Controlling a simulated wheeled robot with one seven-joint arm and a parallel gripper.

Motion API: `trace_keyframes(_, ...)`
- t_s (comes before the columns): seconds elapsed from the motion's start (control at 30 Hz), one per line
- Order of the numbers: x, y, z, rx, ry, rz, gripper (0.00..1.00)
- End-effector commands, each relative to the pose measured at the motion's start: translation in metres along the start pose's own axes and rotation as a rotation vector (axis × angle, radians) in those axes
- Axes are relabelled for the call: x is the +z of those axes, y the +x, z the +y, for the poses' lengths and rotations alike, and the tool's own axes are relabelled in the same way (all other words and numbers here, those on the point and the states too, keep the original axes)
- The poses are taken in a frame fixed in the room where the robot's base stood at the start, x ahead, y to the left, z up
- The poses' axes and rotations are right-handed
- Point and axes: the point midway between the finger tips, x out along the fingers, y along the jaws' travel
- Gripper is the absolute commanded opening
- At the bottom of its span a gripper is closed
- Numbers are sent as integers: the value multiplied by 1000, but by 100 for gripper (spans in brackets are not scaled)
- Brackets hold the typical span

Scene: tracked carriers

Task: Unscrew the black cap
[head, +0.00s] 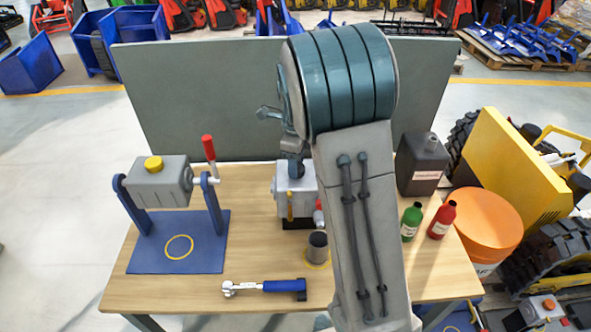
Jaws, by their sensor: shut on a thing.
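A small grey housing (290,188) stands on a dark base near the middle of the workbench, partly hidden behind my arm. My gripper (294,170) points down at the top of this housing and is shut on the black cap there. The cap itself is almost wholly covered by the jaws and my arm, so I cannot tell whether it still sits on its neck. A yellow handle and a red knob show at the housing's front.
A tilting grey tank with a yellow cap (153,163) stands on a blue stand at left. A blue-handled wrench (265,287) lies in front, and a dark cylinder (317,246) stands nearby. A black jug (421,165), green bottle (411,222) and red bottle (441,220) are at right. A grey panel (200,90) closes the back.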

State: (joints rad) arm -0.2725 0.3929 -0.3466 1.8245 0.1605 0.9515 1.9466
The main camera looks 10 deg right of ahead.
Motion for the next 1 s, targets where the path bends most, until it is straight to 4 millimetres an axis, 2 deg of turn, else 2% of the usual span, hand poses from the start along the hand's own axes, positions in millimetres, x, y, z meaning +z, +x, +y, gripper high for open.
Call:
trace_keyframes(0.5,0,1,0,0,-600,0,27)
trace_keyframes(1.0,0,1,0,1,-707,0,27)
